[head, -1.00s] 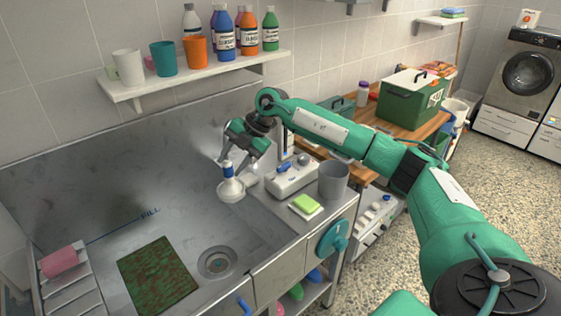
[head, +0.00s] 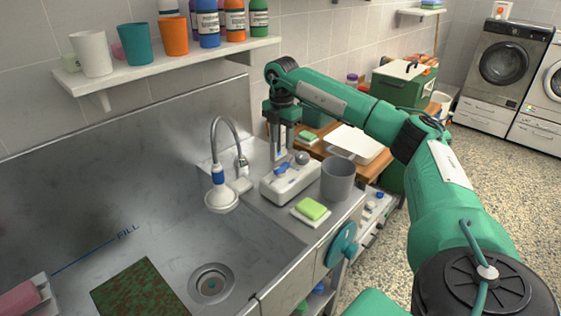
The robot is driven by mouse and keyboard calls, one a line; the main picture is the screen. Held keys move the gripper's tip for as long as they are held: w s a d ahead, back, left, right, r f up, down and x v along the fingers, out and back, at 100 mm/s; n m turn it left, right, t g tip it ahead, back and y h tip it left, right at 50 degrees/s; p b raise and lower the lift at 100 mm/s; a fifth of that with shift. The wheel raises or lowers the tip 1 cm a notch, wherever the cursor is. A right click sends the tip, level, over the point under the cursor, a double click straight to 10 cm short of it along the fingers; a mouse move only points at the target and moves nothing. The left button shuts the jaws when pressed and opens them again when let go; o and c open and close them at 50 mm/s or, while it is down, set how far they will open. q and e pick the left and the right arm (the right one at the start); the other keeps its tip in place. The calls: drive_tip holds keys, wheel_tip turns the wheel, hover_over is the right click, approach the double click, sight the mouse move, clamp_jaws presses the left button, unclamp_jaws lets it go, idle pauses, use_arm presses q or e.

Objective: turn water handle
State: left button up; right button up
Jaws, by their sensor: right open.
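The grey gooseneck faucet (head: 222,130) stands at the sink's back right, with a blue-collared white spray head (head: 222,200) hanging over the basin. A small lever (head: 241,161) shows beside its neck. A white box (head: 290,184) with a blue part (head: 284,168) and a grey knob (head: 302,157) sits on the counter right of it. A teal round wheel (head: 342,243) is on the sink's front. My right gripper (head: 281,150) is open, points down just above and behind the white box, right of the faucet, apart from its lever. My left gripper is out of view.
A grey cup (head: 337,178) and a green sponge (head: 312,208) stand right of the box. The basin has a drain (head: 211,284) and a brown-green mat (head: 140,288). A shelf (head: 170,63) with cups and bottles hangs above the back left.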

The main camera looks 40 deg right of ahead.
sight(282, 165)
wheel_tip(282, 165, down, 8)
drive_tip(key=shift+s+r+p, duration=0.1)
drive_tip(key=shift+r+p, duration=0.05)
drive_tip(key=shift+p, duration=0.45)
drive_tip(key=shift+f, duration=0.65)
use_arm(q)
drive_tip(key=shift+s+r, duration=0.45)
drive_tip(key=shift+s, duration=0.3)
use_arm(e)
clamp_jaws()
